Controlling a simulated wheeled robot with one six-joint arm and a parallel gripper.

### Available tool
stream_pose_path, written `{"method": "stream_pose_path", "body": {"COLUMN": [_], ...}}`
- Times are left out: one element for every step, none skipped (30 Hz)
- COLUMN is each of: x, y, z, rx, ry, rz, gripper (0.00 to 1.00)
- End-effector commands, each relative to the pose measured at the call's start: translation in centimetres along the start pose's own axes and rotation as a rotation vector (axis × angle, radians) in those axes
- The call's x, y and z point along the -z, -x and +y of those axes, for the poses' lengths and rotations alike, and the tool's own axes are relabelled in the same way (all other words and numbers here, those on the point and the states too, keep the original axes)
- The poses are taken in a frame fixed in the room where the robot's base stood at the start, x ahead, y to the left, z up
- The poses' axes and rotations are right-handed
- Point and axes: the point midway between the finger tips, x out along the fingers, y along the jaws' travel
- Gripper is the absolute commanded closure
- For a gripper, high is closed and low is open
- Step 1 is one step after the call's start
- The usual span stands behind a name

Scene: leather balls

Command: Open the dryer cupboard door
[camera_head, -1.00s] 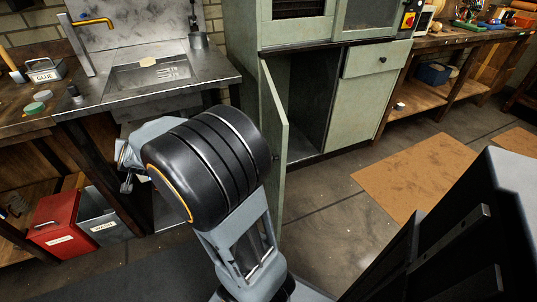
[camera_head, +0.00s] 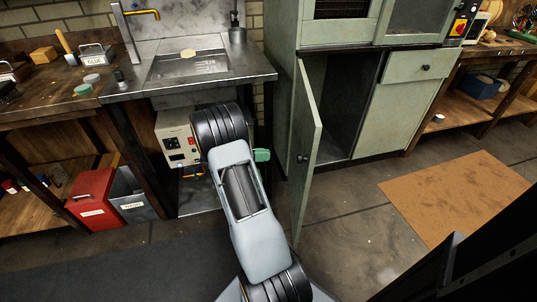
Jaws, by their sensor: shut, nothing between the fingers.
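The pale green dryer cupboard (camera_head: 397,112) stands right of the sink. Its lower left door (camera_head: 308,140) is swung outward and seen nearly edge-on, with a small dark knob (camera_head: 303,159) on its outer face. The dark interior (camera_head: 345,100) shows through the gap to the right of the door. My arm rises from the bottom centre, left of the door, and there is a visible gap between it and the door. My gripper is hidden behind my arm, so its fingers do not show.
A metal sink bench (camera_head: 190,68) is at the left, with a control box (camera_head: 176,140) below it. A red bin (camera_head: 94,198) and a grey bin (camera_head: 132,195) stand on the floor. A brown mat (camera_head: 455,198) lies at the right. Floor before the cupboard is clear.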

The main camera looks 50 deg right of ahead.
Motion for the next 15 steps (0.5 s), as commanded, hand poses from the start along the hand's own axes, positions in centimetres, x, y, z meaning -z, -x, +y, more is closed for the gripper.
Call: {"method": "stream_pose_path", "body": {"x": [-0.1, -0.1, -0.1, -0.1, -0.1, -0.2, -0.1, -0.1, -0.2, -0.2, -0.2, -0.1, -0.1, -0.2, -0.2], "y": [-1.0, -1.6, -2.4, -3.0, -3.6, -4.3, -4.9, -5.5, -6.2, -6.7, -7.2, -7.8, -8.3, -8.7, -9.2], "z": [0.0, 0.0, 0.0, 0.0, 0.0, 0.0, 0.0, 0.0, 0.0, 0.0, 0.0, 0.0, 0.0, 0.0, 0.0], "rx": [-0.003, -0.003, -0.003, -0.002, -0.002, -0.002, 0.000, -0.001, -0.001, 0.000, 0.000, 0.000, 0.000, 0.000, 0.001], "ry": [-0.001, -0.001, -0.002, -0.002, -0.002, -0.002, -0.003, -0.002, -0.003, -0.003, -0.003, -0.003, -0.003, -0.003, -0.002], "rz": [0.001, 0.000, -0.001, 0.000, 0.000, -0.001, -0.001, -0.001, -0.001, -0.001, -0.001, -0.001, -0.001, -0.001, -0.001], "gripper": [1.00, 1.00, 1.00, 1.00, 1.00, 1.00, 1.00, 1.00, 1.00, 1.00, 1.00, 1.00, 1.00, 1.00, 1.00]}}
